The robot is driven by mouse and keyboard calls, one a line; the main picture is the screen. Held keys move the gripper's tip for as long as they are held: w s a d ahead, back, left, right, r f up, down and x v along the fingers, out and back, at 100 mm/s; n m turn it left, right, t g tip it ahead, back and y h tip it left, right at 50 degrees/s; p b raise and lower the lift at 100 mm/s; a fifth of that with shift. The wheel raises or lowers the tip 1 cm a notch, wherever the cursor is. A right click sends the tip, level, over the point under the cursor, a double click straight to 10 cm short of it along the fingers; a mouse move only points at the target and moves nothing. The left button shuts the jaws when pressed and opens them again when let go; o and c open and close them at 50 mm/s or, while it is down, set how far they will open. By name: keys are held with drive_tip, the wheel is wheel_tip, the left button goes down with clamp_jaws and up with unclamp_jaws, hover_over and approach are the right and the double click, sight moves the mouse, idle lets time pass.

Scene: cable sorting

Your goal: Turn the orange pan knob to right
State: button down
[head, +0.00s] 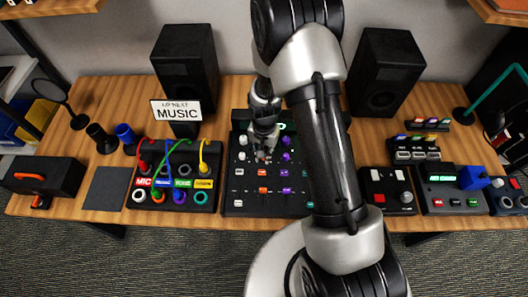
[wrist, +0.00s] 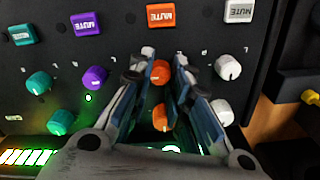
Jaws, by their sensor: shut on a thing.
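The black mixer panel (head: 250,210) lies at the middle of the desk. It carries coloured knobs and MUTE buttons. In the wrist view two orange knobs stand in one column below an orange MUTE button (wrist: 160,16). My gripper (head: 264,152) points down at the panel. In the wrist view its two fingers (wrist: 163,60) are shut on the orange knob (wrist: 158,75) nearer that button, one on each side. The other orange knob (wrist: 161,116) shows between the fingers closer to the palm. The knob labels are too small or hidden to read.
Purple (wrist: 92,79), green (wrist: 40,83) and white (wrist: 228,67) knobs stand close beside the fingers. In the head view a cable box (head: 172,205) lies left of the mixer. Switch boxes (head: 388,195) lie to its right. Two speakers (head: 184,62) stand behind.

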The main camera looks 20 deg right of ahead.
drive_tip(key=shift+m, duration=0.5)
drive_tip(key=c, duration=1.5)
unclamp_jaws()
drive_tip(key=shift+o, duration=0.2)
wheel_tip(320, 180, up, 12)
